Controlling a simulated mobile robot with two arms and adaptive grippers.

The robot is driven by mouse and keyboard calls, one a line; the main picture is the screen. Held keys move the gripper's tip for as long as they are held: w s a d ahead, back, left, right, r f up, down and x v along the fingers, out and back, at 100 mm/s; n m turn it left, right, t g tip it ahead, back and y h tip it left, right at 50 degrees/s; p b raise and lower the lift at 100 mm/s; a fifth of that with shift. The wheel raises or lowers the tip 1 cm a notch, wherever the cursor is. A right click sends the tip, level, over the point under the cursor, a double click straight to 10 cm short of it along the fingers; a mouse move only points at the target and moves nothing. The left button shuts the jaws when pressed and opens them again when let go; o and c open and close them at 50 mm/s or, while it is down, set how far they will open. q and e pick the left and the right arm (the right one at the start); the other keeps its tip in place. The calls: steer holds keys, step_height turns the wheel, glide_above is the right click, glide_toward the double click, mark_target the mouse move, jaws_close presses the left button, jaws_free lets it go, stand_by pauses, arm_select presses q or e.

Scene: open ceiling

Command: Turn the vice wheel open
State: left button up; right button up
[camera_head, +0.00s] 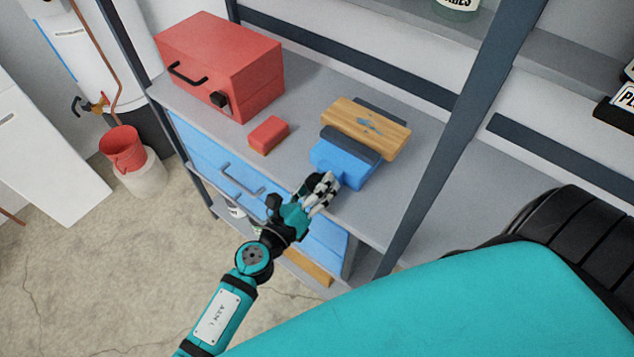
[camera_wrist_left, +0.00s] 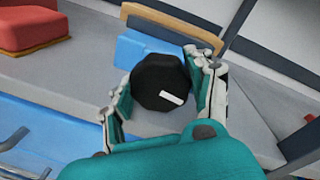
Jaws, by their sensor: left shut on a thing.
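The blue vice (camera_head: 347,166) sits on the grey workbench top near its front edge, with a wooden block (camera_head: 368,127) between its dark jaws. Its black wheel (camera_wrist_left: 161,82) faces my left wrist camera and has a small white mark on its lower right. My left gripper (camera_head: 318,190) is at the front of the vice. In the left wrist view its fingers (camera_wrist_left: 160,92) stand on both sides of the wheel, shut on it. In the head view the gripper hides much of the wheel. My right gripper is not in view.
A red toolbox (camera_head: 222,68) and a small red block (camera_head: 268,134) stand on the bench, left of the vice. Blue drawers (camera_head: 235,178) with handles lie below the bench top. A dark shelf post (camera_head: 440,150) rises right of the vice.

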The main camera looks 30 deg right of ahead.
arm_select(q)
steer(key=shift+f, duration=0.1)
steer(key=o, duration=1.2)
steer(key=shift+c, duration=0.2)
steer(key=shift+a, duration=0.1)
steer(key=v, duration=0.8)
